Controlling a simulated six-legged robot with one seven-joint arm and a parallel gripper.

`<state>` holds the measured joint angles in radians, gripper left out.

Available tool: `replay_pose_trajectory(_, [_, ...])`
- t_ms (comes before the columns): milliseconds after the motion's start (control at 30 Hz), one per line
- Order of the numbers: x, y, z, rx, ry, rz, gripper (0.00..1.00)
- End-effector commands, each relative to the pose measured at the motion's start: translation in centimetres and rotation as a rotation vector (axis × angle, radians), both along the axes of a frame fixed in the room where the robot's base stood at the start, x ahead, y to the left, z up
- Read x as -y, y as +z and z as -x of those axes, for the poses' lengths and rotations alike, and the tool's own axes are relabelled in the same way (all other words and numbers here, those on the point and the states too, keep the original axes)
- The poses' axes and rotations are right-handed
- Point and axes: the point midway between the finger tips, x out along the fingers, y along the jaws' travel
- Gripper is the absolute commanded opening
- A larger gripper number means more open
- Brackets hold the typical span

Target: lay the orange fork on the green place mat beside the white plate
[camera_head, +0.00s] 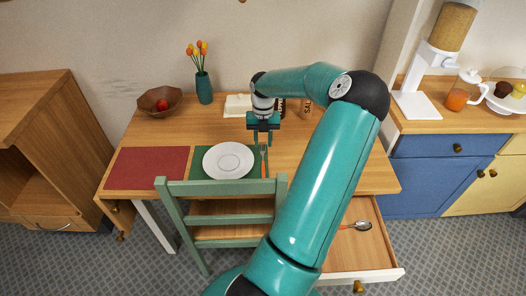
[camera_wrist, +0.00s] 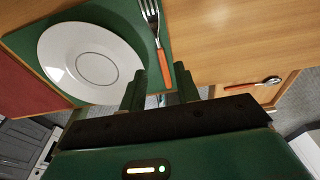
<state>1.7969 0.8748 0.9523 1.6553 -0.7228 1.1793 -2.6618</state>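The white plate (camera_head: 228,160) rests on the green place mat (camera_head: 201,174), and both show in the wrist view, the plate (camera_wrist: 92,62) left of the fork. The orange fork (camera_head: 263,163) lies on the mat's right strip beside the plate, apart from it. In the wrist view the fork (camera_wrist: 164,67) has its metal tines at the top and its orange handle towards me. My gripper (camera_head: 263,142) is above the right side of the mat. Its two fingers (camera_wrist: 159,76) are spread either side of the handle in the wrist view, with nothing held.
A green chair (camera_head: 224,188) stands at the table's front. A drawer (camera_head: 348,263) is open at the lower right with a spoon (camera_head: 357,226) in it. A red mat (camera_head: 148,168) lies left; a bowl (camera_head: 160,101) and vase (camera_head: 204,88) stand behind. Table right is clear.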

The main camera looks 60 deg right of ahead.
Motion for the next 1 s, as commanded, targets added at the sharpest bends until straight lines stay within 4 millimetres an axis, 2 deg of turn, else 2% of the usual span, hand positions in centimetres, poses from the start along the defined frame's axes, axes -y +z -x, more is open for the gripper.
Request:
replay_pose_trajectory(100, [0.4, 2.4, -0.2, 0.0, 0.0, 0.003, 0.32])
replay_pose_trajectory(233, [0.5, 3.9, -0.3, 0.0, 0.0, 0.001, 0.32])
replay_pose_trajectory(567, [0.5, 4.6, -0.4, 0.0, 0.001, 0.0, 0.32])
replay_pose_trajectory(667, [-0.3, 5.0, -1.3, -0.015, -0.01, 0.011, 0.32])
replay_pose_trajectory(767, [-2.5, 5.9, -3.5, -0.057, -0.056, 0.045, 0.32])
replay_pose_trajectory(900, [-8.0, 8.3, -7.6, -0.124, -0.194, 0.143, 0.32])
replay_pose_trajectory(1000, [-12.3, 10.1, -9.8, -0.144, -0.325, 0.225, 0.32])
